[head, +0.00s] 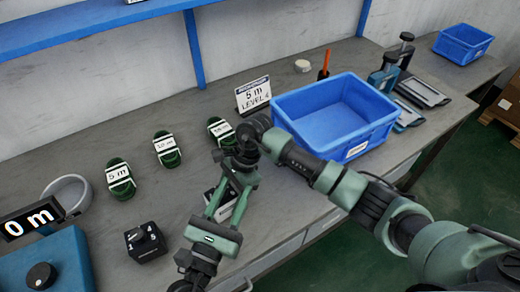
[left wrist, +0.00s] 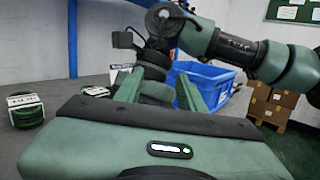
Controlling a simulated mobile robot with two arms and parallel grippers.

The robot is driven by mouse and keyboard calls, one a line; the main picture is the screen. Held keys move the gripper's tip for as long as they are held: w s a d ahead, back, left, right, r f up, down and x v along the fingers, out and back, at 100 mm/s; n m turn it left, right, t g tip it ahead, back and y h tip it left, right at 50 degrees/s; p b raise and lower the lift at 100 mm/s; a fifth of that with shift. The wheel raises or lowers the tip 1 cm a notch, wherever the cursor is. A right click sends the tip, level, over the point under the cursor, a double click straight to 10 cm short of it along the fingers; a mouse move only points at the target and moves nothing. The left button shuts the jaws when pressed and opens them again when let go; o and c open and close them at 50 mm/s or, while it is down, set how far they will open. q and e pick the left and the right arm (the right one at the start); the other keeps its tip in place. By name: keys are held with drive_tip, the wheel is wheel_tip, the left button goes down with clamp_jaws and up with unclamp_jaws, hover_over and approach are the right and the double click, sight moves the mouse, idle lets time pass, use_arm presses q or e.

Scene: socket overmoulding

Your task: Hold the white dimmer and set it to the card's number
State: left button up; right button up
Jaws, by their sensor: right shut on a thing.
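The white dimmer (head: 227,215), a small box with a pale front, is mostly hidden between green fingers in the head view. My left gripper (head: 236,178) reaches up the picture over it, its two fingers spread apart. My right gripper (head: 226,195) comes down from the right arm's wrist at the same spot and is shut on the white dimmer; its fingertips are largely hidden. The dimmer's knob and setting cannot be read. The card (head: 252,95) stands behind and reads "5 m LEVEL 4". The left wrist view shows my right wrist between my left fingers.
A black dimmer (head: 145,242) with numbers stands left. Several green rolls (head: 120,180) with length labels lie behind it. A "0 m" display (head: 32,218) stands by a blue unit (head: 60,270) with a knob. A blue bin (head: 335,112) is right of the card.

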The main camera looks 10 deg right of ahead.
use_arm(q)
drive_tip(key=d+r+m+g+h, duration=0.6)
drive_tip(key=r+m+g, duration=0.3)
drive_tip(key=r+m, duration=0.1)
drive_tip(key=shift+w+r+m+g, duration=0.3)
drive_tip(key=shift+w+r+g, duration=0.1)
drive_tip(key=shift+r, duration=0.45)
drive_tip(key=shift+d, duration=0.1)
